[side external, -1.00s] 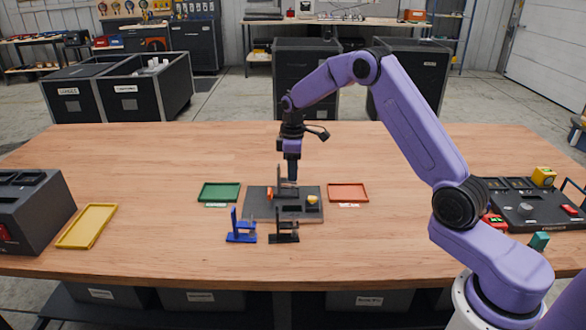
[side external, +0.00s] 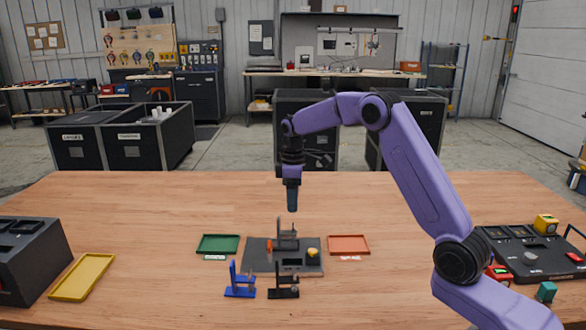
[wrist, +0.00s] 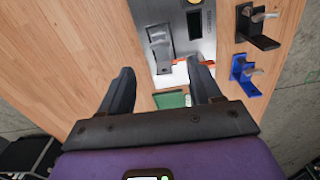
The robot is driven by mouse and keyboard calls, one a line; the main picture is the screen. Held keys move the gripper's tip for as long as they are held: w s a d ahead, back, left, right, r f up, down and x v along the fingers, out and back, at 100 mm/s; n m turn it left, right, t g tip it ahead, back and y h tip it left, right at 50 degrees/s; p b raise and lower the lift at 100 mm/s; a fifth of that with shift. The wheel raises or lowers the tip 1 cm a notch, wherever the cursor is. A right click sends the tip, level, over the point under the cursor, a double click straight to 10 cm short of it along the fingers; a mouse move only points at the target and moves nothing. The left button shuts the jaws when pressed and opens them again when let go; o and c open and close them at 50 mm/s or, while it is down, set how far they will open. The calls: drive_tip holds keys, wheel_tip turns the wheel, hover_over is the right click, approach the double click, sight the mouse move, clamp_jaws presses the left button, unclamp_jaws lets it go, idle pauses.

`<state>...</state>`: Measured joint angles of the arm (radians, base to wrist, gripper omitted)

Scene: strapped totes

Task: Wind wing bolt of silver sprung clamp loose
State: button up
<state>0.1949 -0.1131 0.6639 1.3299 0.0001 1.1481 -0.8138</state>
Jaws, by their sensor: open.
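The silver clamp (side external: 286,240) stands upright on a dark grey plate (side external: 258,262) in the middle of the table. In the wrist view the silver clamp (wrist: 160,48) lies just beyond my fingertips, towards the top. Its wing bolt is too small to make out. My gripper (side external: 292,208) points down above the clamp, apart from it. In the wrist view my gripper (wrist: 163,70) has its two fingers spread with nothing between them. A small orange part (side external: 269,245) sits beside the clamp on the plate.
A blue clamp (side external: 238,282) and a black clamp (side external: 283,288) stand at the plate's front edge. A green tray (side external: 218,244) and a red-orange tray (side external: 348,245) flank the plate. A yellow knob (side external: 312,252) is on it. The table behind is clear.

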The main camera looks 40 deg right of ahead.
wheel_tip(320, 180, up, 9)
drive_tip(key=shift+r, duration=0.2)
idle(0.5)
